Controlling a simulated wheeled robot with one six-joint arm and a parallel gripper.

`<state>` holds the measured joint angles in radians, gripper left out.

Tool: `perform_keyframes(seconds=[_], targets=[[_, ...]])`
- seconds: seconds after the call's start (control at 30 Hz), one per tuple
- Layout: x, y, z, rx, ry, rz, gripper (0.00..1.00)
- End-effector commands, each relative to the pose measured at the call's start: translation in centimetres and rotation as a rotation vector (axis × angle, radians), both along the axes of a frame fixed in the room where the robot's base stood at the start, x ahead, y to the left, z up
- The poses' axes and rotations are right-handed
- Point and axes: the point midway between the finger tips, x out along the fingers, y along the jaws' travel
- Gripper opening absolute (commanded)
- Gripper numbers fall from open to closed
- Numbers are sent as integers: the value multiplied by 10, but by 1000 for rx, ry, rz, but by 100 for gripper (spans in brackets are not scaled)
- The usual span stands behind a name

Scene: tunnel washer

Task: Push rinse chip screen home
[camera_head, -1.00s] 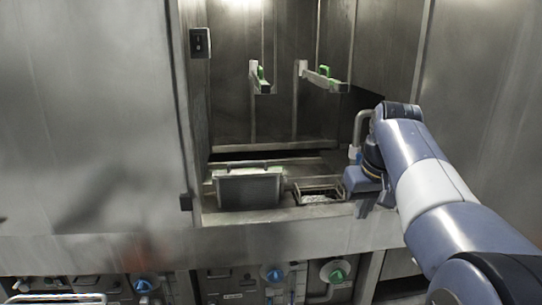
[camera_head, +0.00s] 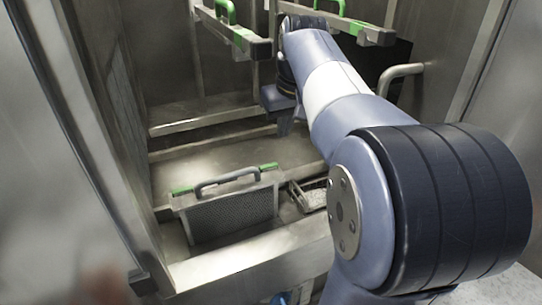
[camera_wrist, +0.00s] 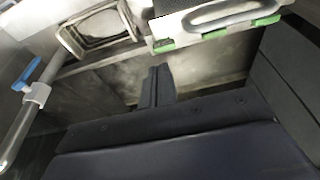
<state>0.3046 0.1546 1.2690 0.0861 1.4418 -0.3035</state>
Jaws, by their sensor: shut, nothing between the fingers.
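A chip screen (camera_head: 232,212) with a grey perforated face, a curved grey handle and green strips on its top edge stands upright in the front trough of the washer. I cannot tell if it is fully seated. In the wrist view the handle (camera_wrist: 222,18) and green strips show at the top. My gripper (camera_head: 283,124) is inside the chamber, above and behind the screen and apart from it. In the wrist view its fingers (camera_wrist: 156,84) are together and empty.
A small open basket (camera_head: 310,193) sits right of the screen; its frame also shows in the wrist view (camera_wrist: 95,30). Two rails with green handles (camera_head: 235,30) (camera_head: 345,25) hang above. A pipe (camera_wrist: 28,110) with a blue lever is at the wrist view's left.

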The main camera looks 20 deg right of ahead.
Motion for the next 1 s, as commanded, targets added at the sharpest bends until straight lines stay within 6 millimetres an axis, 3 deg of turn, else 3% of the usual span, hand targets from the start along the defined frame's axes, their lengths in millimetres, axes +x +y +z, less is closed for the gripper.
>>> perform_keyframes(seconds=[0.6, 0.8, 1.0], targets=[[26, 0, -110, 1, 6, 0, 0], [26, 0, -128, 1, 3, 1, 0], [26, 0, -132, 0, 1, 1, 0]])
